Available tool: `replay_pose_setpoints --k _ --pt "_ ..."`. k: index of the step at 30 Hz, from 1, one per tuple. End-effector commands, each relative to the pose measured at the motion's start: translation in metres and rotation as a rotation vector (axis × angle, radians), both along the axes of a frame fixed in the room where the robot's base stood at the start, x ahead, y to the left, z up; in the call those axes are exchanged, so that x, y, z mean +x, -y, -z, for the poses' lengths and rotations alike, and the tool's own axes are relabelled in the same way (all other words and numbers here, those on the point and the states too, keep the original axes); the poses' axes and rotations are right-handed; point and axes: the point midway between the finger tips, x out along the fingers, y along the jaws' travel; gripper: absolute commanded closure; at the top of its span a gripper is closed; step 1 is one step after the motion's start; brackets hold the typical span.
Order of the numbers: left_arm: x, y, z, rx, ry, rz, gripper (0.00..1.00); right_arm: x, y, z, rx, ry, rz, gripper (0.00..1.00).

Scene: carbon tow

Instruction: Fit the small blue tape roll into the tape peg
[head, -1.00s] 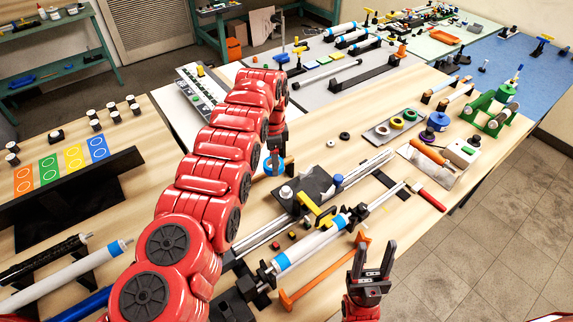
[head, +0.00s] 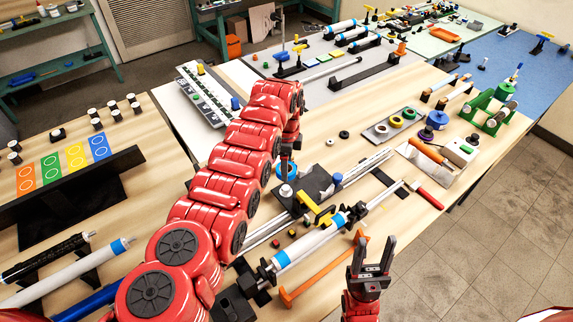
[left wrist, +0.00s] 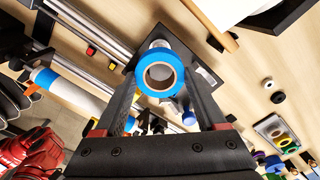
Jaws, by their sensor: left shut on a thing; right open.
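The small blue tape roll (left wrist: 160,57) is a blue ring with a tan inner core. My left gripper (left wrist: 163,80) is shut on it, with one finger on each side, in the left wrist view. In the head view the roll (head: 287,165) is partly hidden by my left arm. A short pale peg (head: 287,192), seemingly the tape peg, stands on a dark plate (head: 318,180). The roll appears just beyond the peg in the head view. In the left wrist view the peg (left wrist: 159,44) shows partly behind the roll. My right gripper (head: 376,246) is open and empty.
Metal rails (head: 360,170) run beside the plate. A tray (head: 382,133) holds coloured rings, farther right.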

Motion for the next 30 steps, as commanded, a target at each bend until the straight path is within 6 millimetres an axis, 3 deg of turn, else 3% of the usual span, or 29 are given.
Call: replay_pose_setpoints --k 5,19,30 --pt "0.001 -0.001 0.005 0.000 0.001 -0.001 0.81 0.000 0.000 0.010 0.000 0.000 0.000 0.50" --pt "0.001 0.000 0.052 0.000 0.002 -0.001 0.81 0.000 0.000 0.052 0.000 0.000 0.000 0.50" --pt "0.000 0.000 0.058 0.000 0.001 -0.001 0.81 0.000 0.000 0.057 0.000 0.000 0.000 0.50"
